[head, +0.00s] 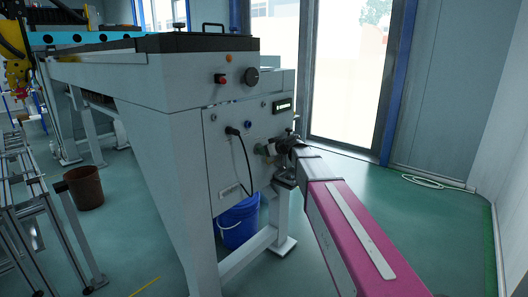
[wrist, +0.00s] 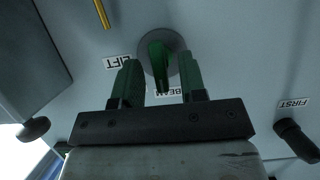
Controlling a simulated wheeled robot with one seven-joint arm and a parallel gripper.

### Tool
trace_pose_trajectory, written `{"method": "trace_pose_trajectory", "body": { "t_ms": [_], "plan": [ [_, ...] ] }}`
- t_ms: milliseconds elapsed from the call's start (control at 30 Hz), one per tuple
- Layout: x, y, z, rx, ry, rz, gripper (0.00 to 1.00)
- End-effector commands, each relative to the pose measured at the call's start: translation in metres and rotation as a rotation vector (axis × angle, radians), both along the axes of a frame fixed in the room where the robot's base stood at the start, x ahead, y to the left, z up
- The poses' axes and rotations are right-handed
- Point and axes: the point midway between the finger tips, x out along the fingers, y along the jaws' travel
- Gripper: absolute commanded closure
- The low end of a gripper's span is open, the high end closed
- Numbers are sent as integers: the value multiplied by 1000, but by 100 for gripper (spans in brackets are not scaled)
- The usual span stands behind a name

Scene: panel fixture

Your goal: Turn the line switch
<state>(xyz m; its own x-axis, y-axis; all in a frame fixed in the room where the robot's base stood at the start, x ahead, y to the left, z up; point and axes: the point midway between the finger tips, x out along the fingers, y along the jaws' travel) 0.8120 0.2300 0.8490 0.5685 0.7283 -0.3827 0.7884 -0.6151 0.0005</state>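The grey panel (head: 226,160) carries several controls, and I cannot read a "line" label on any of them. In the wrist view a green handle (wrist: 157,65) on a round grey base sits on the panel, near labels reading "LIFT" (wrist: 117,61) and "BEAM". My gripper (wrist: 160,82) is open, with one finger on each side of the handle's line and gaps beside it. I cannot tell how deep the fingers reach.
The panel also has a red knob (head: 221,79), a round black knob (head: 252,76), a small display (head: 283,106) and a black plug (head: 232,131) with a hanging cable. A blue bucket (head: 238,222) stands below. A "FIRST" label (wrist: 293,103) is beside a dark knob (wrist: 297,141).

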Motion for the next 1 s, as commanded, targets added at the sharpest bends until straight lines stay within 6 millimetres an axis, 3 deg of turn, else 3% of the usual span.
{"method": "trace_pose_trajectory", "body": {
  "t_ms": [433,533,567,1000],
  "plan": [
    [6,7,-4,0,0,-1,62],
    [6,7,-4,0,0,-1,94],
    [6,7,-4,0,0,-1,100],
    [6,7,-4,40,51,0,100]
  ]
}}
